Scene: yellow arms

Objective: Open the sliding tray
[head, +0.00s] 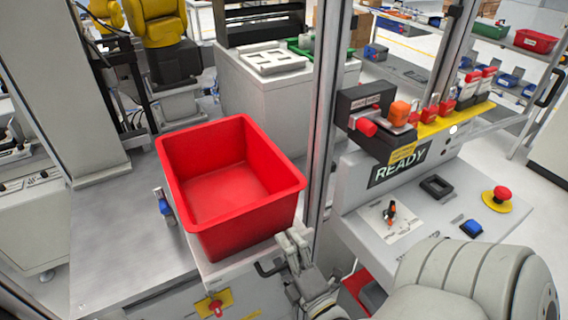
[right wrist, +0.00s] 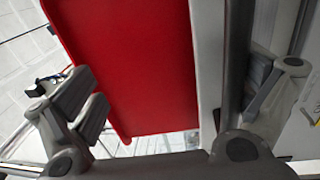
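The sliding tray (head: 222,267) is a light grey platform under an empty red bin (head: 250,220). A small dark handle (head: 266,269) shows at the tray's front, to the right. My right gripper (head: 292,246) is beside the handle, at the bin's near right corner. Its fingers look apart in the right wrist view (right wrist: 178,100), with nothing seen gripped between them. The red bin wall (right wrist: 145,65) fills the space behind the fingers there. I cannot tell whether the fingers touch the bin or handle. My left gripper is not in view.
A metal post (head: 325,110) rises just right of the bin. A control panel (head: 400,225) with a red stop button (head: 502,194) stands to the right. A red knob on a yellow plate (head: 215,304) is below the tray. The metal deck (head: 115,230) left of the bin is mostly clear.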

